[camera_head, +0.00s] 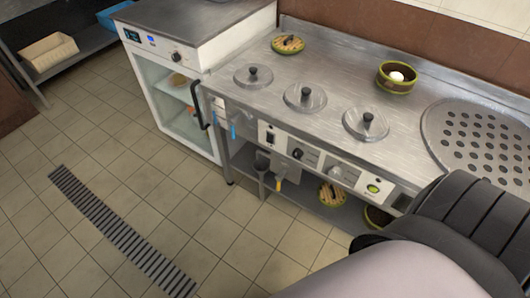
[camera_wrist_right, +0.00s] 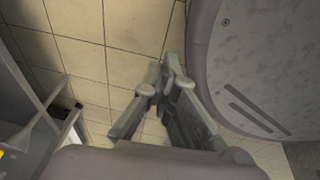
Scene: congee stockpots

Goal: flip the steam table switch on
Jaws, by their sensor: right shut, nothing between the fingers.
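The steel steam table (camera_head: 330,60) stands at the right in the head view, with several lidded pots in its top. Its front panel carries a small black switch (camera_head: 270,134), two knobs and a green-lit button (camera_head: 373,188). I cannot tell which way the switch is set. My right gripper (camera_wrist_right: 168,66) shows in the right wrist view, shut and empty, with floor tiles behind its fingertips. The switch does not show in that view. My right arm hides the right end of the front panel in the head view. My left gripper is not in view.
A white glass-fronted cabinet (camera_head: 185,100) with a black handle stands left of the steam table. A lower shelf under the table holds round baskets (camera_head: 333,194). A perforated round plate (camera_head: 485,135) lies at the right. The tiled floor in front is clear, with a drain grate (camera_head: 118,232).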

